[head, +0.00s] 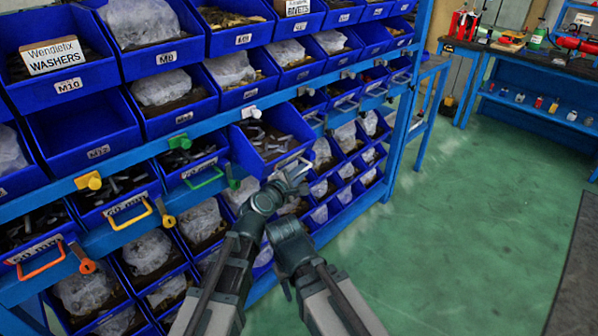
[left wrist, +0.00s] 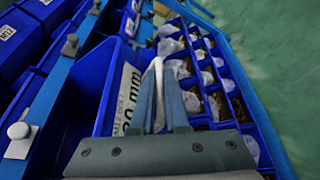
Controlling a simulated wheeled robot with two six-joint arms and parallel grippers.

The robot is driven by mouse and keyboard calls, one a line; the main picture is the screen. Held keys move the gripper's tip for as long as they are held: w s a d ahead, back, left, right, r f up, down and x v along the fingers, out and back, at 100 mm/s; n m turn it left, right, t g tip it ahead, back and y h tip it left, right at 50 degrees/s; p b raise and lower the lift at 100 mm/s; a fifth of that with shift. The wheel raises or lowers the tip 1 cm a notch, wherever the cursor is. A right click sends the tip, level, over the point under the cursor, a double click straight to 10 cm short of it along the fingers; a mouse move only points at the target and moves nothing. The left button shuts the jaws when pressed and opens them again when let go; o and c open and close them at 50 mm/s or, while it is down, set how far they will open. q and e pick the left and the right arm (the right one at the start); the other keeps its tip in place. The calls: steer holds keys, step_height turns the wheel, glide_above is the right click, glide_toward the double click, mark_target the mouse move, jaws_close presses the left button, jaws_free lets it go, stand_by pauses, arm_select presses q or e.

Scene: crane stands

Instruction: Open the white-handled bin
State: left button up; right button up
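The white-handled bin (head: 268,139) is blue and holds dark parts. In the head view it sticks out of the rack past its neighbours, its front toward me. Its white handle (head: 293,164) is at the front lip, and it also shows in the left wrist view (left wrist: 157,68), running between the fingers. My left gripper (head: 296,178) is at this handle, its fingers close together on either side of it and apparently closed on it. The bin's label (left wrist: 127,98) shows beside the fingers. My right arm (head: 291,250) is folded below; its fingers do not show.
Neighbouring bins have green (head: 204,178), yellow (head: 130,215) and orange (head: 36,262) handles. A blue rail with knobs, one white (head: 251,112), runs above this row. The green floor (head: 470,210) to the right is open. A workbench (head: 540,75) stands at the back right.

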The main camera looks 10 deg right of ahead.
arm_select(q)
steer(key=o, duration=0.5)
steer(key=shift+c, duration=0.2)
steer(key=shift+a, duration=0.1)
steer(key=p+v, duration=0.1)
steer(key=v, duration=0.6)
steer(key=shift+s+p, duration=0.2)
steer(key=shift+p, duration=0.1)
steer(key=shift+a, duration=0.1)
